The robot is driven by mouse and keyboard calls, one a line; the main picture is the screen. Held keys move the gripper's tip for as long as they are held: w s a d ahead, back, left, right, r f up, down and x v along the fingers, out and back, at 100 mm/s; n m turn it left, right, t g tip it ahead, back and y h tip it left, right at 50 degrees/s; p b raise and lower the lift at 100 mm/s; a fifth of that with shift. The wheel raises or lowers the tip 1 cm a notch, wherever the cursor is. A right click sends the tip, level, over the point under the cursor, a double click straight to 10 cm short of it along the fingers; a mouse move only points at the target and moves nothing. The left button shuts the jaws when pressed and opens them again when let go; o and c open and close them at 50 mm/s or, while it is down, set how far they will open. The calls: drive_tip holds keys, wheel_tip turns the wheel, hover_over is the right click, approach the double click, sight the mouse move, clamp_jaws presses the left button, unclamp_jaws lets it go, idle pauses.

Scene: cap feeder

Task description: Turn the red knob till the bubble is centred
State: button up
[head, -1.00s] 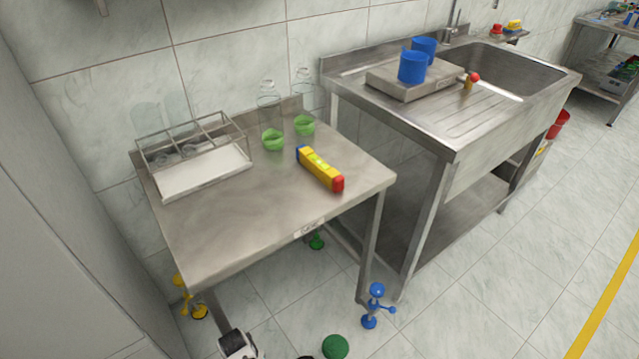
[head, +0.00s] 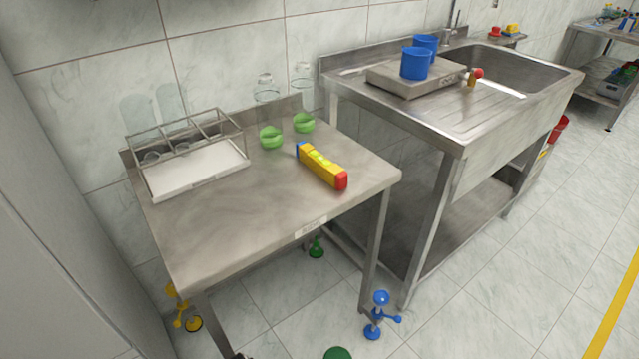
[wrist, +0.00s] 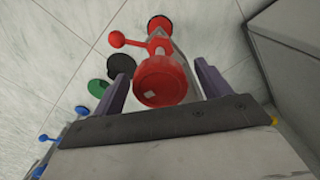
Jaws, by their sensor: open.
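The red knob (wrist: 160,82) shows in the wrist view, with a red side lever and ball (wrist: 117,39) and a red round foot (wrist: 160,24) beyond it. My gripper (wrist: 160,72) is open, one purple finger on each side of the knob's head; I cannot tell whether either touches it. The red knob is out of the head view. The yellow spirit level (head: 322,166), with a blue end and a red end, lies on the steel table (head: 230,225). Its vial is yellow-green; the bubble is too small to make out.
A blue knob (head: 381,316), a green one (head: 316,248) and a yellow one (head: 184,311) are at the table's other legs. A wire rack (head: 190,140) and glassware with green bases (head: 270,137) stand on the table. A sink bench (head: 450,128) is at right.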

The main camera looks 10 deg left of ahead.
drive_tip(key=shift+r+p, duration=3.6)
drive_tip(key=shift+p, duration=0.1)
drive_tip(key=shift+f, duration=0.1)
drive_tip(key=shift+c, duration=0.4)
